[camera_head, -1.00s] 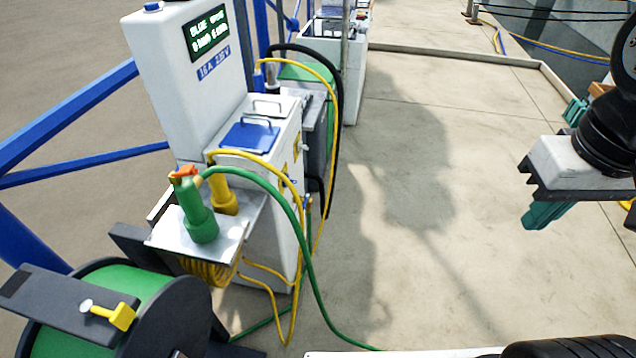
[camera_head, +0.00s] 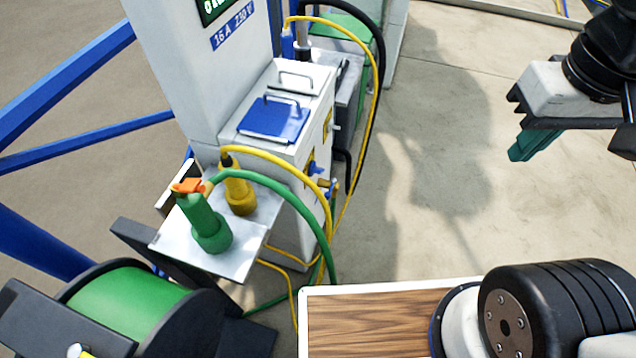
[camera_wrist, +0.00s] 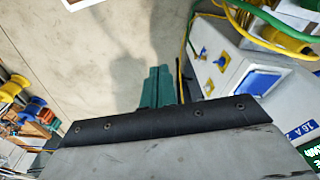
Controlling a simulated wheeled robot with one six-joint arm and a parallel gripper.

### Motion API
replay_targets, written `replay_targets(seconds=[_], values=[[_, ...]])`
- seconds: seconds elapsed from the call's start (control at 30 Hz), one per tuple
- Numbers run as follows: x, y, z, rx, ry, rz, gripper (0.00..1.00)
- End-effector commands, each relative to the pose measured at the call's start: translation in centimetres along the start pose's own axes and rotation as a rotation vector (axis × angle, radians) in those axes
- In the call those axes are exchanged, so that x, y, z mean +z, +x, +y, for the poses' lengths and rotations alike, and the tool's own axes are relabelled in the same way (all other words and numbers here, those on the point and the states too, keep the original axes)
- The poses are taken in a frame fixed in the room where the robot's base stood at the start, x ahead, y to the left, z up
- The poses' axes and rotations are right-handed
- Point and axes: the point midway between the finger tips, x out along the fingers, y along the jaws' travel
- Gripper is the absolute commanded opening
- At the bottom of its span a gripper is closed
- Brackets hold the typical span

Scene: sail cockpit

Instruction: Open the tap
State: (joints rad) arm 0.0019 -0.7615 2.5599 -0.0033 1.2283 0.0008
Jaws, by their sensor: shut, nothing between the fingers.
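A small tap with a blue handle (camera_head: 313,168) sits on the side face of the white service pedestal (camera_head: 245,105), low down by the yellow hose. A metal fitting just below it is partly hidden by the hoses. In the wrist view a blue fitting (camera_wrist: 203,53) shows on the pedestal's side face, small and unclear. My gripper (camera_head: 518,150) hangs over the floor, well to the right of the pedestal and apart from the tap. Its teal fingers are together and empty; they also show in the wrist view (camera_wrist: 157,88).
A green nozzle (camera_head: 207,222) and a yellow nozzle (camera_head: 238,190) stand on a metal shelf (camera_head: 235,262) in front of the pedestal, with hoses looping past the tap. A green hose reel (camera_head: 130,305) stands at lower left. The floor (camera_head: 430,170) between pedestal and gripper is clear.

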Motion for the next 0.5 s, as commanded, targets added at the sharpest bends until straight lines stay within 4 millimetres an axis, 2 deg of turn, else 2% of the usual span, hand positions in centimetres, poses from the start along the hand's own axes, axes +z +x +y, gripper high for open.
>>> replay_targets(seconds=[0.2,0.3,0.37,0.47,0.5], values=[[0.0,0.0,0.0,0.0,0.0,0.0,0.0],[-0.7,0.3,0.1,0.009,-0.006,0.004,0.0],[-1.8,0.7,0.4,0.023,-0.016,0.011,0.0],[-4.8,2.1,1.0,0.062,-0.051,0.036,0.0],[-6.4,2.9,1.3,0.081,-0.071,0.048,0.0]])
